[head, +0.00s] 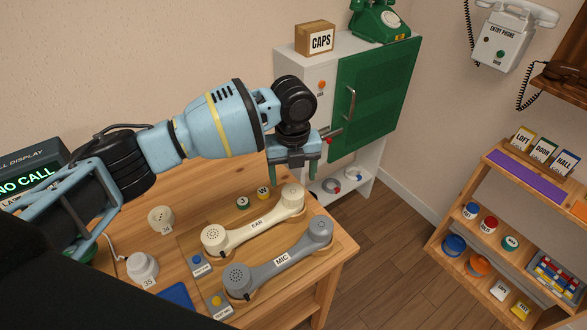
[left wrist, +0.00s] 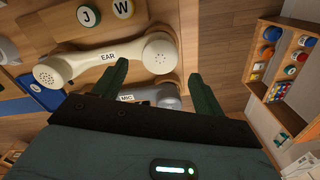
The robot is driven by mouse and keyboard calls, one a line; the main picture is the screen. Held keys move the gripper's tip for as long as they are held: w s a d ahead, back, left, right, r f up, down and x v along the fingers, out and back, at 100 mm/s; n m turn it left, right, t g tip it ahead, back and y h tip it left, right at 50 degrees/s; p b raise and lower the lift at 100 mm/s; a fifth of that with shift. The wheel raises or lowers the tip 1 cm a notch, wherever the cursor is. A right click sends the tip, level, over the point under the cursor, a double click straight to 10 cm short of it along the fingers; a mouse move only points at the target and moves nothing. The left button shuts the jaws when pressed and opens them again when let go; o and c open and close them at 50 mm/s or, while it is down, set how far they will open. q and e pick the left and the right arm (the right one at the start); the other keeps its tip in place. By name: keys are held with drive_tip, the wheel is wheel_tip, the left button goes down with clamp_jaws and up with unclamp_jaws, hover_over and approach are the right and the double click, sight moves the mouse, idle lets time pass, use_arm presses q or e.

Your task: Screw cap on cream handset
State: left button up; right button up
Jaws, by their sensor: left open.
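The cream handset (head: 256,223), labelled EAR, lies on a wooden board on the table. Its left end has a perforated face; its right end is below and just in front of my left gripper (head: 292,176). My left gripper is open and empty, fingers pointing down. In the left wrist view the cream handset (left wrist: 108,56) crosses the upper left, its right end near the left finger, with a gap between the fingers (left wrist: 158,88). A cream perforated round piece (head: 161,216) marked 34 and a white one (head: 143,266) marked 35 stand to the left. My right gripper is not seen.
A grey handset (head: 278,259) labelled MIC lies in front of the cream one. Round J (head: 243,202) and W (head: 263,192) pieces lie behind. A white cabinet with a green door (head: 372,95) stands behind right; a wooden shelf (head: 480,215) stands right, with open floor between.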

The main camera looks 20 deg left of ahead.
sight(293, 191)
use_arm(q)
wheel_tip(293, 191, down, 3)
drive_tip(key=shift+r+b, duration=0.2)
drive_tip(key=shift+b, duration=0.25)
drive_tip(key=shift+f, duration=1.25)
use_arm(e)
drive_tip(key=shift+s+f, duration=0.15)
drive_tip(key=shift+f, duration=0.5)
use_arm(q)
drive_tip(key=shift+r, duration=0.15)
drive_tip(key=n+p, duration=0.1)
drive_tip(key=n, duration=0.1)
drive_tip(key=n+p, duration=0.1)
drive_tip(key=n, duration=0.1)
drive_tip(key=shift+w+d+r, duration=0.1)
drive_tip(key=shift+r, duration=0.25)
drive_tip(key=shift+f+n+p, duration=0.15)
drive_tip(key=shift+n+p, duration=0.2)
drive_tip(key=shift+n, duration=0.05)
drive_tip(key=shift+f, duration=0.35)
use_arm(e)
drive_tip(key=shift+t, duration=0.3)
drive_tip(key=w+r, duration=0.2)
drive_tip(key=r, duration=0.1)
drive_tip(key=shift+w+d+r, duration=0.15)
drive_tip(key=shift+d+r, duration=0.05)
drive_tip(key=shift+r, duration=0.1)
